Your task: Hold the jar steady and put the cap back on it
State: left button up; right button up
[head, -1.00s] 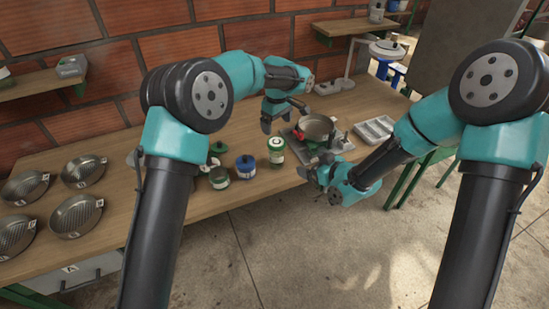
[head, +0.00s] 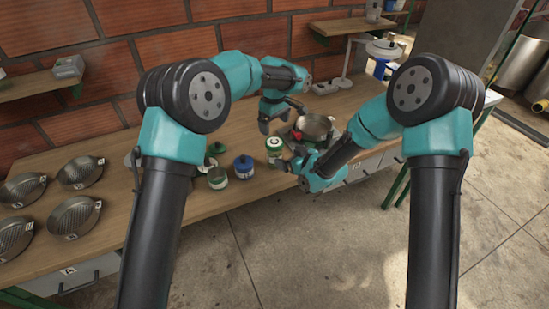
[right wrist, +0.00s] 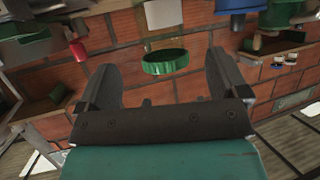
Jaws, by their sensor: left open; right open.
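A jar with a green top and pale label (head: 274,147) stands near the table's front edge in the head view. My right gripper (head: 288,163) is close to its right side, open and seemingly empty. In the right wrist view a green ring-like cap (right wrist: 165,63) shows between the open fingers, with a pale cylinder (right wrist: 163,12) above it in the picture. I cannot tell whether the cap touches the cylinder. My left gripper (head: 279,112) is open, pointing down behind the jar, apart from it.
A blue jar (head: 244,166) and a green-and-white jar (head: 218,178) stand left of the labelled jar. Several ribbed bowls (head: 82,171) sit at the left.

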aim_at(280, 153)
jog(key=x, duration=0.7)
jog(key=shift+a+f, duration=0.1)
jog(key=shift+c, duration=0.3)
jog(key=c, duration=1.2)
pick_arm(q)
jog(key=shift+c, duration=1)
pick_arm(e)
jog(key=c, duration=0.3)
grip_shut()
pick_arm(q)
jog(key=n, duration=0.4)
jog(key=shift+r+n, duration=0.25)
jog(key=shift+n, duration=0.05)
jog(key=shift+f, duration=4.05)
jog(key=shift+c, duration=0.5)
